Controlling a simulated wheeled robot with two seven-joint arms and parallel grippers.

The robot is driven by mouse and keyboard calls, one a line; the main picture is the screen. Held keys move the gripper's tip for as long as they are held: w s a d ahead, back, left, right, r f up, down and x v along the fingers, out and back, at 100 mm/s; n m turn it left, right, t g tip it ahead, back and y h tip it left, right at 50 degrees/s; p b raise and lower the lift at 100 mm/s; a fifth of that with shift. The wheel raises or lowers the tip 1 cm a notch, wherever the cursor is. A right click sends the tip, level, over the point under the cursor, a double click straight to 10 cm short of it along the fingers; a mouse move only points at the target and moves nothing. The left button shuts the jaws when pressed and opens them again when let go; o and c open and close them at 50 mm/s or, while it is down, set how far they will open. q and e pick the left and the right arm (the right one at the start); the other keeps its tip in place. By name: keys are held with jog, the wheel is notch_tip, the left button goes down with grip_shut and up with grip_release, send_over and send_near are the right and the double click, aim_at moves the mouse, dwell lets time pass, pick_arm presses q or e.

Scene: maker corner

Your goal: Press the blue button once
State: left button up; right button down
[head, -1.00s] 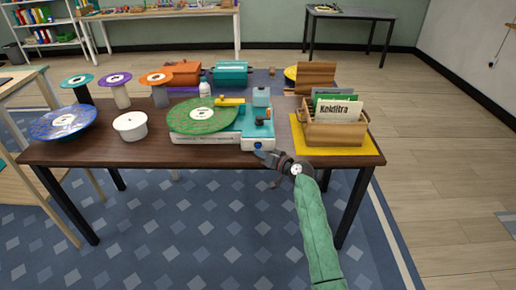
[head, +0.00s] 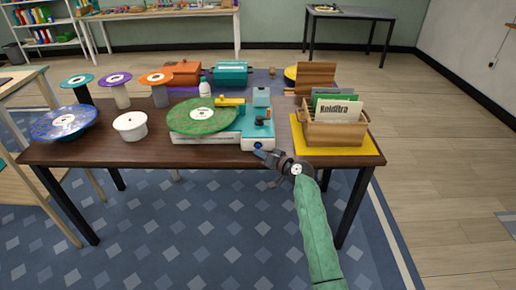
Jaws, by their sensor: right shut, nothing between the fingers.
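A blue button (head: 257,146) sits on the front face of the white and teal record player (head: 205,138), at its right end. A green record (head: 188,119) lies on the player's platter. My right gripper (head: 259,154) is shut and empty. Its tips are at the table's front edge, just below the blue button in the picture. I cannot tell whether they touch it. My left gripper is not in view.
A wooden crate (head: 335,134) of record sleeves stands on a yellow mat (head: 366,150) right of the player. The table's front strip (head: 110,156) is clear.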

jog(key=shift+w, duration=0.15)
jog(key=shift+w+b, duration=0.15)
jog(key=shift+b, duration=0.15)
jog(key=shift+w, duration=0.15)
